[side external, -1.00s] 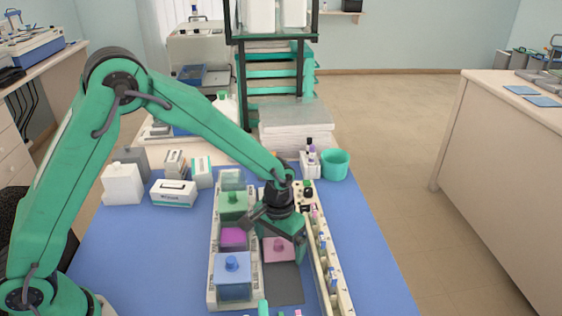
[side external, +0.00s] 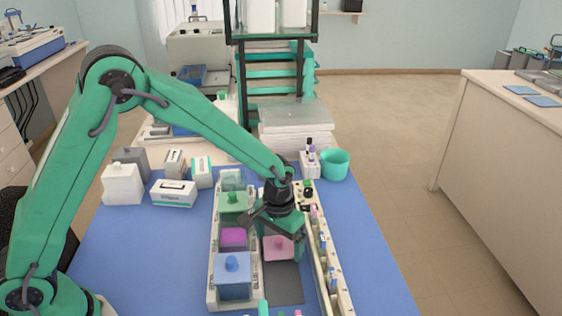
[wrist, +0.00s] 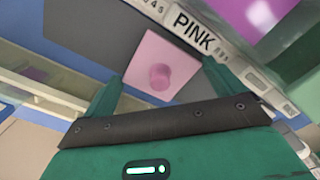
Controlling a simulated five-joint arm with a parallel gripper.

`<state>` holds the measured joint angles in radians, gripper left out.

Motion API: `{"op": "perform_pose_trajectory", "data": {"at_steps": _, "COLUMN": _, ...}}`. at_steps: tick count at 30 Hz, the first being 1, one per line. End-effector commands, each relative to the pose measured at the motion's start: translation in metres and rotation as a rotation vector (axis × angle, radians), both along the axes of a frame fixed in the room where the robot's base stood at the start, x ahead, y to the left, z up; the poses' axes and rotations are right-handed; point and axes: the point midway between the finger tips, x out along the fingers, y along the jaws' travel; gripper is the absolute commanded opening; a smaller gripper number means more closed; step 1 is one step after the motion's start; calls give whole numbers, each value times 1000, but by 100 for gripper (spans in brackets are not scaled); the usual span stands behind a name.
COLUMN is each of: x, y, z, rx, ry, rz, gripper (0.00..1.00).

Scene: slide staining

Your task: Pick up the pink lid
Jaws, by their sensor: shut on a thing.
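The pink lid (side external: 278,249) is a flat pale-pink square with a round knob, over the dark grey mat (side external: 284,285) right of the jar rack. In the wrist view the lid (wrist: 145,62) lies between the two fingertips of my gripper (wrist: 163,82), one finger at each side. My gripper (side external: 279,232) points down and is shut on the lid's edges. Its far part is hidden behind the gripper in the side view. Whether the lid touches the mat is hard to tell.
The white rack (side external: 214,292) to the left holds a blue-lidded jar (side external: 232,280), an uncovered magenta jar (side external: 233,238) and a green-lidded jar (side external: 234,206). A long narrow rack (side external: 327,262) of small bottles runs close on the right. Blue mat is free farther right.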

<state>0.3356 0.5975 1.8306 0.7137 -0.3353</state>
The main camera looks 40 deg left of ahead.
Motion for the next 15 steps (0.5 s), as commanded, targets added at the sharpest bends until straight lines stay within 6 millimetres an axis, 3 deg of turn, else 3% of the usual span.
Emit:
{"op": "perform_pose_trajectory", "data": {"at_steps": 8, "x": 1, "y": 0, "z": 34, "rx": -2, "ry": -5, "rz": 0, "gripper": 72}}
{"op": "perform_pose_trajectory", "data": {"at_steps": 15, "x": -30, "y": -26, "z": 59, "rx": -1, "ry": -3, "rz": -5, "gripper": 72}}
